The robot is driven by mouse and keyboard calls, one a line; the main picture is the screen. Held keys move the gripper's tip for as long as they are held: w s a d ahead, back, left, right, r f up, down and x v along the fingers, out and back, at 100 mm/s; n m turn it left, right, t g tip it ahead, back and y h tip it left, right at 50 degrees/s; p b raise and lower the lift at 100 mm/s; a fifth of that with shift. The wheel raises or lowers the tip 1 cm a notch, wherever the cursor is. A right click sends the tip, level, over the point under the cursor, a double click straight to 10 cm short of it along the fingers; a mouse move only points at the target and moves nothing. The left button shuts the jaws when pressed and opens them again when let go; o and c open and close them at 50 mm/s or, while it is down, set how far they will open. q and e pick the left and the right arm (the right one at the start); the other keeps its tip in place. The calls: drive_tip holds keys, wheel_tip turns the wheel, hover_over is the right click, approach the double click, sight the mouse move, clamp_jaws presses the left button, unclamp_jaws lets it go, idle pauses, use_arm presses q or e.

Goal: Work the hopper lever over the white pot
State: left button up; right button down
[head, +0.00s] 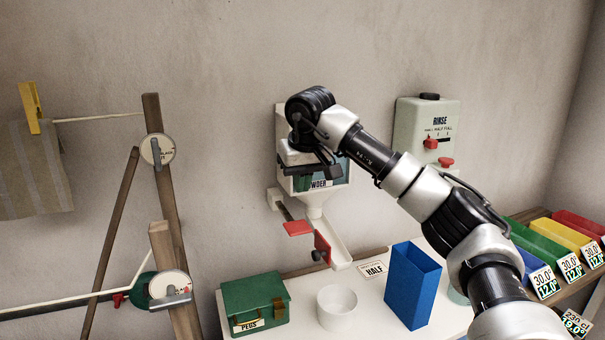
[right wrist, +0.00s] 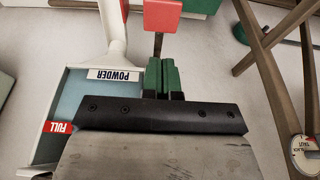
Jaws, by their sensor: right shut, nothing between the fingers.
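The white powder hopper (head: 318,198) hangs on the wall, its spout leading to a sloping white chute (head: 336,252). A red lever paddle (head: 298,228) sticks out at its lower left; a red paddle also shows at the top of the right wrist view (right wrist: 163,14). A second red plate (head: 322,246) with a dark knob is at the chute. The white pot (head: 337,306) stands upright on the counter below the chute's end and looks empty. My right gripper (head: 328,172) is in front of the hopper, its green fingers (right wrist: 163,78) shut, empty and apart from the paddle. My left gripper is out of view.
A green PEGS box (head: 254,304) stands left of the pot, a blue open box (head: 412,285) right, with a HALF card (head: 374,269) behind. A RINSE dispenser (head: 427,135) hangs at right. A wooden frame (head: 165,180) stands at left. Coloured bins (head: 560,235) line the right.

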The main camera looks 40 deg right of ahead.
sight(298, 226)
drive_tip(key=x, duration=0.2)
drive_tip(key=p+x, duration=0.1)
drive_tip(key=x, duration=0.5)
drive_tip(key=shift+s+p, duration=0.35)
drive_tip(key=shift+p, duration=0.05)
drive_tip(key=shift+a+f, duration=0.1)
drive_tip(key=shift+f, duration=0.65)
